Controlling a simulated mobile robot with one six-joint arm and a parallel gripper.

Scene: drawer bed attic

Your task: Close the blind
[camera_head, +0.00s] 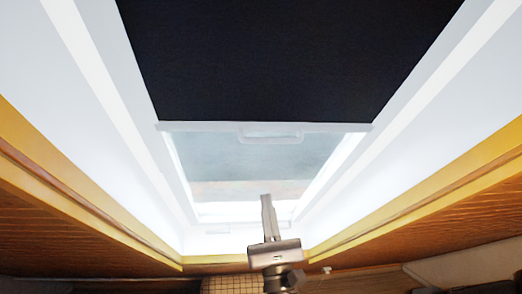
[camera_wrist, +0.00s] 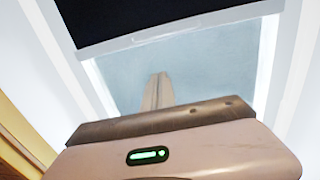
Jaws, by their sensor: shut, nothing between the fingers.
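The dark blind (camera_head: 285,60) covers the upper part of the skylight window in the head view. Its pale bottom bar (camera_head: 200,127) has a handle (camera_head: 270,134) at its middle. Below the bar, a strip of glass (camera_head: 245,165) is uncovered. The blind (camera_wrist: 130,18) and its bar (camera_wrist: 190,27) also show at the top of the wrist view. My gripper (camera_head: 267,200) is shut and empty. In the picture it is below the handle, apart from it, in front of the lower window frame. It also shows in the wrist view (camera_wrist: 159,78), pointing toward the glass.
White window side walls (camera_head: 110,100) slope down on both sides. Yellow wooden trim (camera_head: 90,205) borders the opening, with brown wood panels (camera_head: 60,235) beyond it. The space between my gripper and the bar looks clear.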

